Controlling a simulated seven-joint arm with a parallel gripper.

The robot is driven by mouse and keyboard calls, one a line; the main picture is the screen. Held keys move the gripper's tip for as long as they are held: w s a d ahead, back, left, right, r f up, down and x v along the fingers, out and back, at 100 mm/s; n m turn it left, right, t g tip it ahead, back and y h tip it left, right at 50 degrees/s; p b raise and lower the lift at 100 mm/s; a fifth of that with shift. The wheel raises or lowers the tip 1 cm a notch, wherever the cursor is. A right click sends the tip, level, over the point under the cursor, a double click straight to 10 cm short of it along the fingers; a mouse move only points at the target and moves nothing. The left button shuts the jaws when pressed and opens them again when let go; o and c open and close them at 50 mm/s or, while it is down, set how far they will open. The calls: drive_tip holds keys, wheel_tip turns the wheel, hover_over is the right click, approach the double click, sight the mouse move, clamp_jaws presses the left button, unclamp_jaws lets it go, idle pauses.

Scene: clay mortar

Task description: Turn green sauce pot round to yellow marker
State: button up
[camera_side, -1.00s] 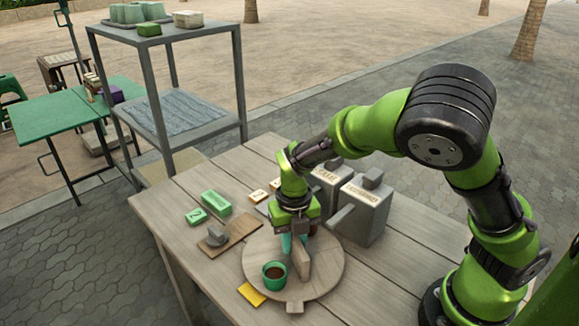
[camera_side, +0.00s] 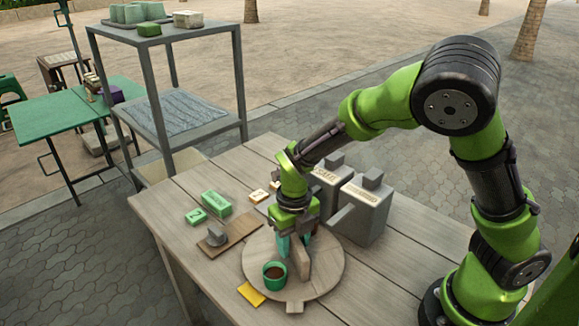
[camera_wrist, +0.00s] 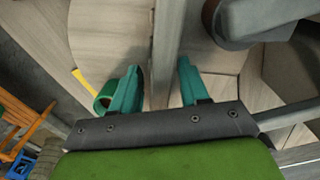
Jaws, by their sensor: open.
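The green sauce pot (camera_side: 274,272), with dark brown contents, stands upright on the near left part of a round wooden turntable (camera_side: 325,280). The yellow marker (camera_side: 251,294) lies on the table just outside the turntable's rim, to the pot's lower left. An upright wooden board (camera_side: 301,264) crosses the turntable beside the pot. My gripper (camera_side: 294,250) is over the turntable behind the pot. In the wrist view its teal fingers (camera_wrist: 157,88) are apart, with the board between them and a gap on each side. The pot (camera_wrist: 103,96) shows outside the left finger, partly hidden by it.
Two grey box-like containers (camera_side: 365,210) with labels and lids stand right behind the turntable; a spout or handle juts toward my gripper. Green blocks (camera_side: 216,203) and a board with a grey piece (camera_side: 217,237) lie left. A grey shelf (camera_side: 180,125) stands beyond the table.

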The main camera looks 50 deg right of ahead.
drive_tip(key=n, duration=1)
drive_tip(key=shift+n, duration=0.3)
drive_tip(key=n, duration=0.4)
drive_tip(key=shift+n, duration=0.4)
drive_tip(key=n, duration=0.6)
drive_tip(key=shift+n, duration=0.3)
wheel_tip(320, 180, up, 17)
drive_tip(key=shift+s+d+r+n+t+y, duration=1.35)
drive_tip(key=shift+s+d+n+t, duration=2.1)
drive_tip(key=shift+s+n, duration=2.55)
drive_tip(key=w+d+g+h, duration=0.1)
drive_tip(key=w+d+g, duration=0.1)
drive_tip(key=d, duration=0.2)
drive_tip(key=w+d+f+m+g, duration=0.1)
drive_tip(key=w+d+g, duration=0.1)
drive_tip(key=d, duration=0.2)
drive_tip(key=w+d+g+h, duration=0.1)
drive_tip(key=w+d+g, duration=0.1)
drive_tip(key=w+d, duration=0.1)
drive_tip(key=shift+d+f+m+h, duration=0.15)
drive_tip(key=shift+d+m+h, duration=0.2)
drive_tip(key=shift+d, duration=0.3)
drive_tip(key=shift+d+g, duration=0.25)
drive_tip(key=shift+d, duration=0.3)
